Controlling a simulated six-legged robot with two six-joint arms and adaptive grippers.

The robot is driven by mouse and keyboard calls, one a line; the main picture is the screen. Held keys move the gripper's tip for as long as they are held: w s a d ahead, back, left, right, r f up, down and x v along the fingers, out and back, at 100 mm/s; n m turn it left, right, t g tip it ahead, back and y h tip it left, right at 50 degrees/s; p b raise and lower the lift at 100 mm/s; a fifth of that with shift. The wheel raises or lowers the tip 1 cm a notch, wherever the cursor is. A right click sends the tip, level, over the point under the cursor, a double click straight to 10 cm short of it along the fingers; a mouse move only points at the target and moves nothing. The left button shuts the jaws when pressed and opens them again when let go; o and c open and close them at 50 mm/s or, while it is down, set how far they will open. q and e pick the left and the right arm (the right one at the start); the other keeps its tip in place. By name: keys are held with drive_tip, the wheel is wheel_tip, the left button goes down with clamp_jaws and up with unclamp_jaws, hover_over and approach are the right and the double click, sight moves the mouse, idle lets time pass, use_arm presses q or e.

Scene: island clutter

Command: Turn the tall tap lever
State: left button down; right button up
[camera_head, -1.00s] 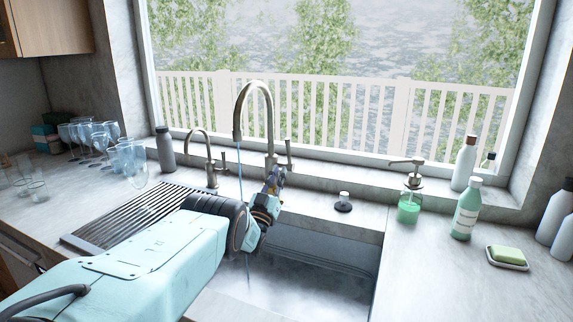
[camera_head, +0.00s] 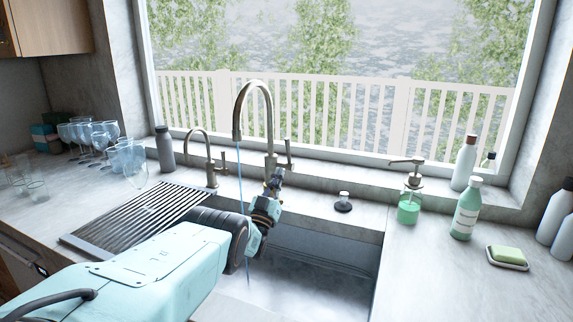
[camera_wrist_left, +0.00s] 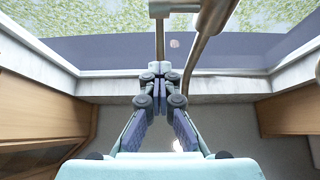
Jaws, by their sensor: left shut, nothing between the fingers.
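The tall tap (camera_head: 271,120) is a brushed metal gooseneck behind the sink. Its lever (camera_head: 289,154) stands upright on the right side of its base. A thin stream of water (camera_head: 240,185) falls from the spout. My left gripper (camera_head: 277,174) is shut and empty, just below and in front of the lever. In the left wrist view its fingertips (camera_wrist_left: 160,76) meet close to metal tap parts (camera_wrist_left: 208,38). I cannot tell whether they touch the lever. My right gripper is not in view.
The sink basin (camera_head: 300,285) lies under my left arm. A smaller tap (camera_head: 210,160) stands left of the tall one, with a grey bottle (camera_head: 165,149) farther left. A dark stopper (camera_head: 343,203), a soap dispenser (camera_head: 409,205) and a green bottle (camera_head: 466,210) stand to the right.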

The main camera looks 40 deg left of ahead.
sight(288, 152)
use_arm(q)
drive_tip(key=shift+r, duration=0.1)
drive_tip(key=r+g, duration=0.1)
drive_tip(key=r+g+h, duration=0.1)
drive_tip(key=g, duration=0.1)
drive_tip(key=shift+w+a+r, duration=0.1)
drive_tip(key=shift+w+r, duration=0.1)
drive_tip(key=shift+r, duration=0.05)
idle(0.3)
drive_tip(key=r+g, duration=0.1)
drive_tip(key=w+r+g+h, duration=0.1)
drive_tip(key=g, duration=0.1)
drive_tip(key=shift+w+a+r, duration=0.1)
drive_tip(key=shift+a+r, duration=0.05)
drive_tip(key=shift+r, duration=0.05)
drive_tip(key=shift+f, duration=0.1)
idle(0.3)
